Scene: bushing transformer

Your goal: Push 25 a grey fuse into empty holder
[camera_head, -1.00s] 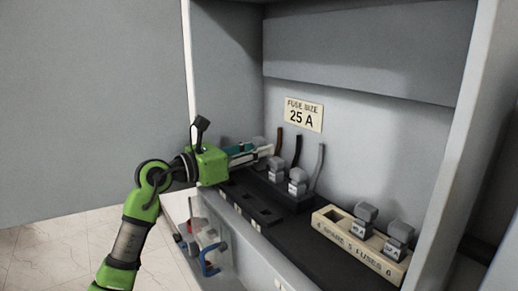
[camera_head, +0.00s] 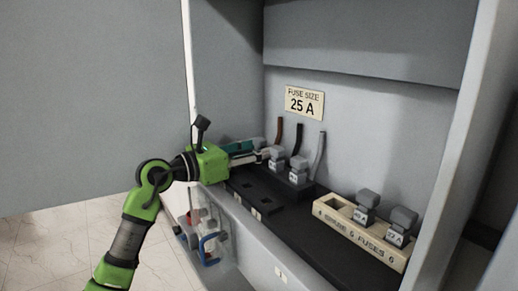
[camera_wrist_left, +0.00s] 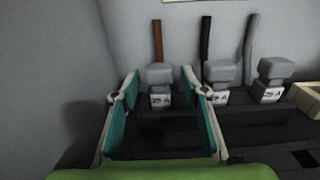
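My left gripper (camera_head: 266,154) is open at the left end of the dark fuse base. In the left wrist view, its two teal-lined fingers (camera_wrist_left: 160,74) stand apart, with the leftmost grey fuse (camera_wrist_left: 159,86) seen between them. I cannot tell if they touch it. A middle grey fuse (camera_wrist_left: 221,72) stands just right of the right finger, which partly covers it. A right grey fuse (camera_wrist_left: 274,78) stands farther right. In the head view, the middle fuse (camera_head: 277,158) and right fuse (camera_head: 298,170) show; the leftmost is hidden behind the fingers. My right gripper is not in view.
A "FUSE SIZE 25 A" sign (camera_head: 305,102) hangs on the back wall above brown, black and grey cables. A cream spare-fuse rack (camera_head: 345,229) at right holds two grey fuses (camera_head: 368,199). Cabinet walls close in on both sides. Dark openings (camera_head: 250,190) lie in front of the fuses.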

